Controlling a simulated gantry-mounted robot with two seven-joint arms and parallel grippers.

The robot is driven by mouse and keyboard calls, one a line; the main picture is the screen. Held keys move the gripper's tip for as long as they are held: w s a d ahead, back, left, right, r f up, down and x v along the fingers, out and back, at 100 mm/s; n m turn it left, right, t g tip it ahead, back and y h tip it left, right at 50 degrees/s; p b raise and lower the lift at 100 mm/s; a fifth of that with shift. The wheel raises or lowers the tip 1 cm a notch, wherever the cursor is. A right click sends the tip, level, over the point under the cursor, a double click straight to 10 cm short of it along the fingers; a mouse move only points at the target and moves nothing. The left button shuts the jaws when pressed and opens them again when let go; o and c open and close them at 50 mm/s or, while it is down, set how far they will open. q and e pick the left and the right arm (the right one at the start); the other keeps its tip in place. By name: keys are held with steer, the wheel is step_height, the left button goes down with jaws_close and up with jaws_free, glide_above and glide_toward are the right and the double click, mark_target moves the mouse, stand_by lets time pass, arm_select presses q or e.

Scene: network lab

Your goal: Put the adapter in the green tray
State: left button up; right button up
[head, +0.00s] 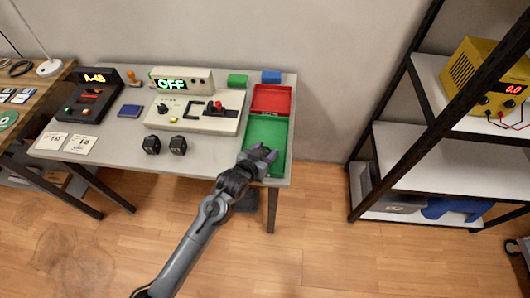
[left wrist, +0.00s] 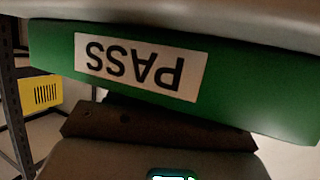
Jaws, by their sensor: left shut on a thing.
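The green tray (head: 279,132) sits at the right end of the table, in front of a red tray. Its green wall with an upside-down PASS label (left wrist: 130,68) fills the upper left wrist view. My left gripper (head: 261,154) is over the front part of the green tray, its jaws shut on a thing. That thing is hardly visible in the head view, and its shape cannot be made out; I take it for the adapter. I cannot tell whether it touches the tray. My right gripper is not in view.
The red tray (head: 271,98) adjoins behind. Two small black blocks (head: 151,145) (head: 178,145) stand near the table's front edge. A beige device with an OFF display (head: 198,112) fills the middle. A metal shelf (head: 425,160) stands to the right, across open floor.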

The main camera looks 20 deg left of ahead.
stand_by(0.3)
arm_select(q)
steer(key=o, duration=1.2)
steer(key=shift+f, duration=0.15)
steer(key=shift+c, duration=0.2)
steer(key=shift+s+r, duration=0.2)
steer(key=shift+r, duration=0.1)
steer(key=p+v, duration=0.3)
steer(key=v, duration=0.9)
steer(key=s+a+f+g, duration=0.1)
steer(key=s+g, duration=0.3)
steer(key=s, duration=0.6)
steer(key=s+a+f+g+y, duration=0.1)
steer(key=s+f+g, duration=0.3)
steer(key=s, duration=0.7)
steer(key=shift+s+a+f+g+y, duration=0.2)
steer(key=shift+s+a+g+y, duration=0.1)
steer(key=shift+g, duration=0.5)
